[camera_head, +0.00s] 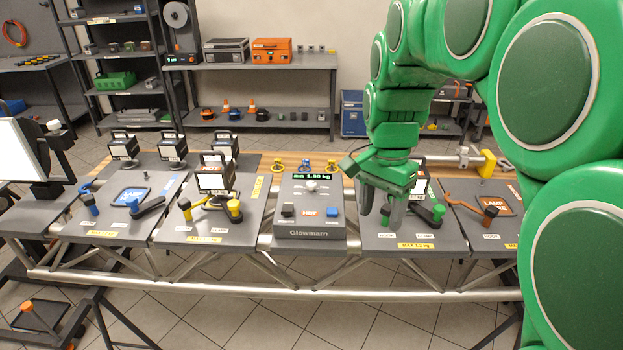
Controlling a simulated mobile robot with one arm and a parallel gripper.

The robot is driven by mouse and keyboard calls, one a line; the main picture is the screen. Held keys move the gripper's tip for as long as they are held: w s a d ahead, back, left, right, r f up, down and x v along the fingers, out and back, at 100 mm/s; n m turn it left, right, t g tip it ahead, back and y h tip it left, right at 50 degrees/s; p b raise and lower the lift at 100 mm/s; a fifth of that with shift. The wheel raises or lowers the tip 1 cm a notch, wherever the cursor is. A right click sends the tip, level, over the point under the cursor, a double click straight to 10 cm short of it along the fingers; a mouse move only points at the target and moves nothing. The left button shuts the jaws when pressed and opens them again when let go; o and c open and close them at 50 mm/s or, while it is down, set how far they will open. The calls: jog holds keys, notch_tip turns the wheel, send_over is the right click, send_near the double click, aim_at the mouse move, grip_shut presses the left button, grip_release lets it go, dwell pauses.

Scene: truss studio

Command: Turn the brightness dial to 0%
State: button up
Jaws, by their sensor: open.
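A grey control box (311,221) marked "Glowmarn" stands at the middle of the bench. A small pale round knob (311,186), possibly the brightness dial, sits on its sloped top below a lit green display (310,177). No brightness label or percentage is readable, and I cannot tell the knob's setting. My gripper (382,213) is open, fingers pointing down, over the panel to the right of the box. It is apart from the knob, with nothing visible between its fingers. My gripper and arm partly hide that panel and a lamp behind.
Left of the box, a panel (172,226) carries a yellow-ended lever (234,210) and a lamp (213,178). A green-ended lever (438,212) lies close right of my gripper. A truss rail (240,290) runs along the front. Space above the box is clear.

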jog(key=w+a+f+m, duration=0.1)
jog(key=w+a+m, duration=0.2)
jog(key=w, duration=0.6)
jog(key=w+a+f+m, duration=0.1)
jog(key=w+a+m, duration=0.25)
jog(key=w, duration=0.45)
jog(key=m+t, duration=0.1)
jog(key=m, duration=0.7)
send_over(311, 183)
jog(key=shift+n, duration=0.25)
notch_tip(311, 183, down, 6)
jog(key=shift+s+f, duration=0.1)
jog(key=shift+f, duration=4)
jog(key=shift+c, duration=0.2)
jog(key=c, duration=1)
